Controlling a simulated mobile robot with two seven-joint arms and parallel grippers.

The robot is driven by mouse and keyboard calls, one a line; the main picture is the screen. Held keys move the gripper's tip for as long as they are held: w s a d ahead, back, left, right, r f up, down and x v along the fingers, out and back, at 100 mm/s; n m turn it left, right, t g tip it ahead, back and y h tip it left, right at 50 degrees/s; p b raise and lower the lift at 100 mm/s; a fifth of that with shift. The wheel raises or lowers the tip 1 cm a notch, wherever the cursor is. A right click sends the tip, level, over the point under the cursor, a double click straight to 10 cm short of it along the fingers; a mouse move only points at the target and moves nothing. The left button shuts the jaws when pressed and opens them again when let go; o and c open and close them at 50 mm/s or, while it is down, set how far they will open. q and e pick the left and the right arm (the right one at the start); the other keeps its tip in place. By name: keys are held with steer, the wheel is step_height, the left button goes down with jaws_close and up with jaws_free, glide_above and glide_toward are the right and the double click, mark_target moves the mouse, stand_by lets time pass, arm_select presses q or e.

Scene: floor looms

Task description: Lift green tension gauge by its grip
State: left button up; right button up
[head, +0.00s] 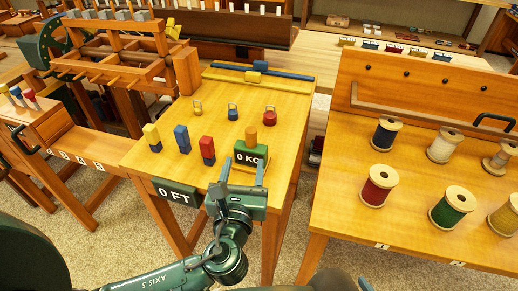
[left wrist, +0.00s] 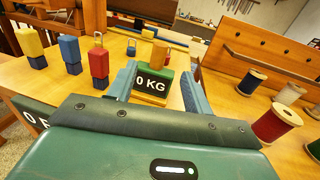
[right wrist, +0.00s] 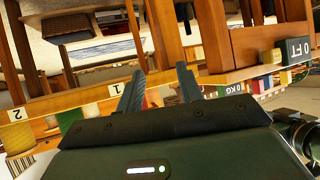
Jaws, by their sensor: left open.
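The green tension gauge (head: 251,152) with a "0 KG" display stands on the wooden table, its light wooden grip (head: 250,134) on top. My left gripper (head: 243,170) is open in front of the gauge at the table's near edge. In the left wrist view the gauge (left wrist: 151,98) shows between the open fingers (left wrist: 160,72), with its grip (left wrist: 160,54) above; I cannot tell whether they touch it. My right gripper (right wrist: 160,72) is open and empty in the right wrist view, away from the gauge.
Yellow (head: 152,136), blue (head: 182,138) and red (head: 207,150) blocks stand left of the gauge. Small ringed weights (head: 233,113) are behind it. A "0 FT" box (head: 175,193) is at the table's front edge. Thread spools (head: 377,186) stand on the right table.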

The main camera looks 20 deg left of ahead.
mark_target(250, 135)
arm_select(q)
steer(key=w, duration=0.3)
steer(key=w+a, duration=0.1)
steer(key=w, duration=0.2)
steer(key=shift+w+a, duration=0.1)
steer(key=shift+w, duration=0.1)
steer(key=shift+w+a+r+p, duration=0.15)
steer(key=shift+w+p, duration=0.1)
steer(key=shift+w, duration=1.15)
steer(key=shift+w+a+r+p, duration=0.15)
steer(key=shift+w+p, duration=0.1)
steer(key=shift+w, duration=1.1)
steer(key=shift+f, duration=0.1)
steer(key=shift+c, duration=0.2)
jaws_close()
